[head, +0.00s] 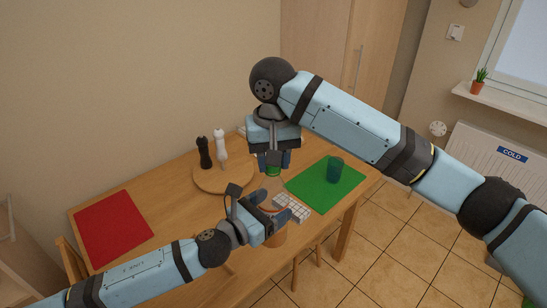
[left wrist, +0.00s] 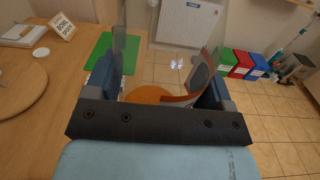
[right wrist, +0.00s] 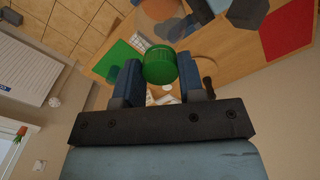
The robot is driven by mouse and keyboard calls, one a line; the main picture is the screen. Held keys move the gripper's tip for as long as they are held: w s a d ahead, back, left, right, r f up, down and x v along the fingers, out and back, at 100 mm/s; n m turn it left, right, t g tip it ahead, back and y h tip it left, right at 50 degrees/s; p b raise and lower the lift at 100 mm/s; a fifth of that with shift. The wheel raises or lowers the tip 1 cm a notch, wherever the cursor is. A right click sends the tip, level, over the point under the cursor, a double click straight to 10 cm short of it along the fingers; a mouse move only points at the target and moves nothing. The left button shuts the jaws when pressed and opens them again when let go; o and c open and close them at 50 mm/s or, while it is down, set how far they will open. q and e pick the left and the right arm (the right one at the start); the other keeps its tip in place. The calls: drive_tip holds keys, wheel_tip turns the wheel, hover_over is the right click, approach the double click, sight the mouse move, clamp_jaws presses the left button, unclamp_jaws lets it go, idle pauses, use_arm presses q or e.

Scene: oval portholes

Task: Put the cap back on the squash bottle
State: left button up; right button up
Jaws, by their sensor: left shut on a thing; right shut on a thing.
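The clear squash bottle (head: 277,238), with orange liquid low inside, is held in my left gripper (head: 277,204) at the table's front. In the left wrist view its orange liquid (left wrist: 150,95) shows between the fingers. The right wrist view shows the cap (right wrist: 160,66) gripped between both fingers. The bottle's neck is hard to make out, and I cannot tell whether the cap touches it.
A white gridded tray (head: 292,207) lies close behind my left gripper. A green mat (head: 315,192) with a teal cup (head: 335,170) is at right, and a red mat (head: 112,228) at left. Dark and white mills (head: 205,153) stand on a round board (head: 215,181).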

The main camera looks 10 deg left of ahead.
drive_tip(key=m, duration=0.7)
drive_tip(key=shift+a, duration=0.1)
drive_tip(key=m, duration=0.7)
drive_tip(key=shift+w, duration=0.1)
drive_tip(key=m, duration=0.9)
drive_tip(key=shift+w+m, duration=0.1)
drive_tip(key=shift+m, duration=0.3)
drive_tip(key=o, duration=0.9)
drive_tip(key=shift+c, duration=0.4)
